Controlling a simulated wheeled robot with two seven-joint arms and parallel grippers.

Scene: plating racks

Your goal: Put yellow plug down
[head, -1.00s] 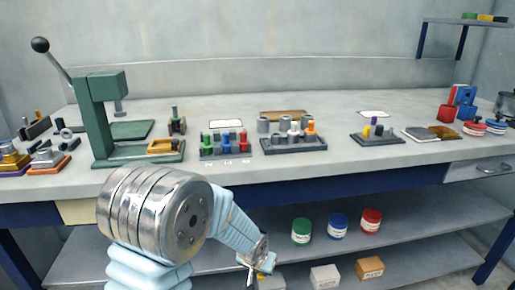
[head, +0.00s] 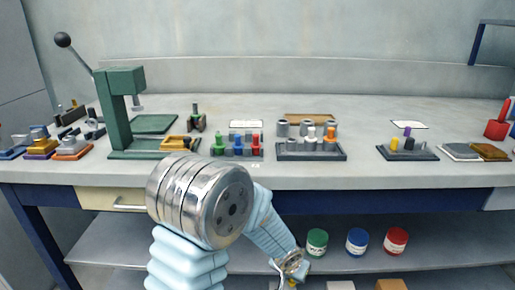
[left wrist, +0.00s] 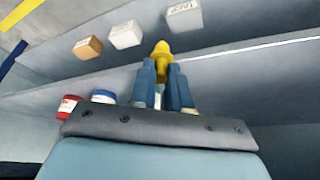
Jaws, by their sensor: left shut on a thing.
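My left gripper (head: 290,264) is low in front of the bench, below the worktop's front edge. In the left wrist view the gripper (left wrist: 161,76) is shut on a yellow plug (left wrist: 161,52), whose rounded yellow end sticks out past the blue fingers. On the bench stand a rack with green, blue and red plugs (head: 237,148), a dark rack with grey pieces and an orange plug (head: 330,136), and a smaller rack (head: 420,156) with yellow, purple and black pieces. My right gripper is not in view.
A green press (head: 120,110) stands at the left of the bench, with small coloured blocks beside it. Green, blue and red-labelled jars (head: 317,241) stand on the shelf below. The worktop (head: 300,178) has free room along its front edge and between the racks.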

